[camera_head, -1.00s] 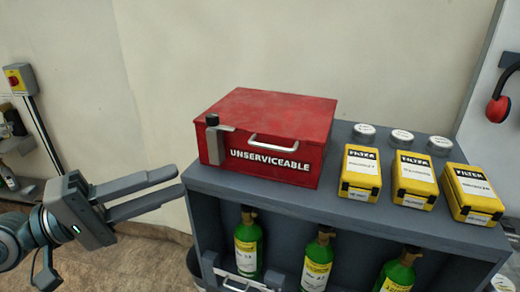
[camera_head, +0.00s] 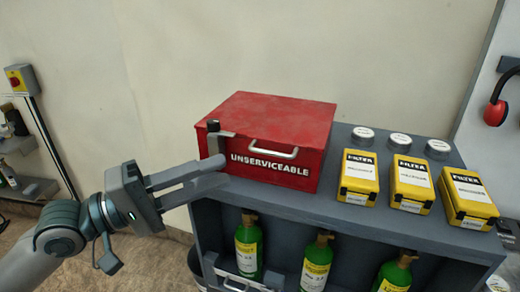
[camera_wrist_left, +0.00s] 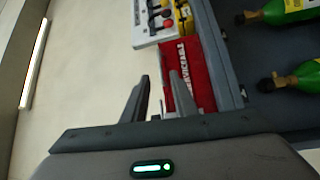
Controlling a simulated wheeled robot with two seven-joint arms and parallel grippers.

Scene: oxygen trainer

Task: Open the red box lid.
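The red box (camera_head: 275,170), labelled UNSERVICEABLE, stands on the left end of the grey cabinet top. Its red lid (camera_head: 275,115) is down. A silver handle (camera_head: 273,149) is on its front. A grey latch with a black knob (camera_head: 213,128) is at the front left corner. My left gripper (camera_head: 224,170) is in front of that corner, fingers pointing right, with a gap between them and nothing held. Its fingertips hide the lower part of the latch; I cannot tell whether they touch. The left wrist view shows the box (camera_wrist_left: 190,75) beyond the open fingers (camera_wrist_left: 160,79). My right gripper is not in view.
Yellow filter cases (camera_head: 359,178) and round white-topped items (camera_head: 363,134) stand right of the box on the cabinet top (camera_head: 300,202). Green bottles (camera_head: 248,247) stand on the shelf below. A plain wall is behind.

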